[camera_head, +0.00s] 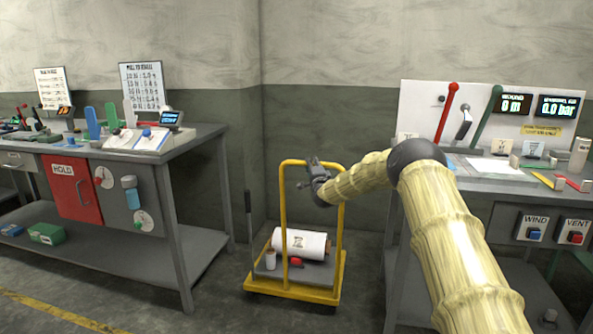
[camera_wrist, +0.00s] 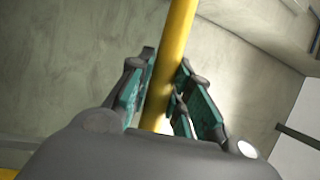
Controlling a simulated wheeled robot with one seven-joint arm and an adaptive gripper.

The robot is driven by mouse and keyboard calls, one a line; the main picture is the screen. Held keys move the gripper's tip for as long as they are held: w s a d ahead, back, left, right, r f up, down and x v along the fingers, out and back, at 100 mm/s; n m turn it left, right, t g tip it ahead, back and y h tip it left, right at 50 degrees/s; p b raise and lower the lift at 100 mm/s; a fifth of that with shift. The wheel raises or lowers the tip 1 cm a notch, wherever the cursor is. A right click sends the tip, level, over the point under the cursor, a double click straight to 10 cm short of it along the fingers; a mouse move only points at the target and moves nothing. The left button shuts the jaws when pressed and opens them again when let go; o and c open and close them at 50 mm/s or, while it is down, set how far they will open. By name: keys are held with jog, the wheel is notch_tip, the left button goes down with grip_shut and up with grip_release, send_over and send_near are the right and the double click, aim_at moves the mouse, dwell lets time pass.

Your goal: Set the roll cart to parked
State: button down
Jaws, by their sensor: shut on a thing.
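The roll cart (camera_head: 291,293) has a yellow frame with an upright hoop handle and a low platform. It stands on the floor between the two benches. A white roll (camera_head: 299,243) lies on its platform, with a small white cylinder (camera_head: 270,259) and a red knob (camera_head: 296,261) in front. My gripper (camera_head: 314,174) is at the upper part of the cart's handle. In the wrist view my gripper (camera_wrist: 162,95) has its green-padded fingers on both sides of the yellow handle bar (camera_wrist: 170,60), shut on it. My arm hides part of the right bench.
The left bench (camera_head: 185,140) has a red HOLD door (camera_head: 75,188). A dark upright lever (camera_head: 249,200) stands left of the cart. The right bench (camera_head: 505,181) carries a panel with a red lever (camera_head: 446,110) and displays. Bare floor lies between the left bench and the cart.

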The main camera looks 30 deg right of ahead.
jog(key=shift+d+r, duration=0.15)
jog(key=shift+w, duration=0.1)
jog(key=c, duration=1.7)
grip_release()
jog(key=shift+c, duration=0.2)
jog(key=o, duration=0.4)
jog(key=shift+w+d+f, duration=0.1)
jog(key=shift+f, duration=0.1)
jog(key=shift+o, duration=0.2)
jog(key=v, duration=1.2)
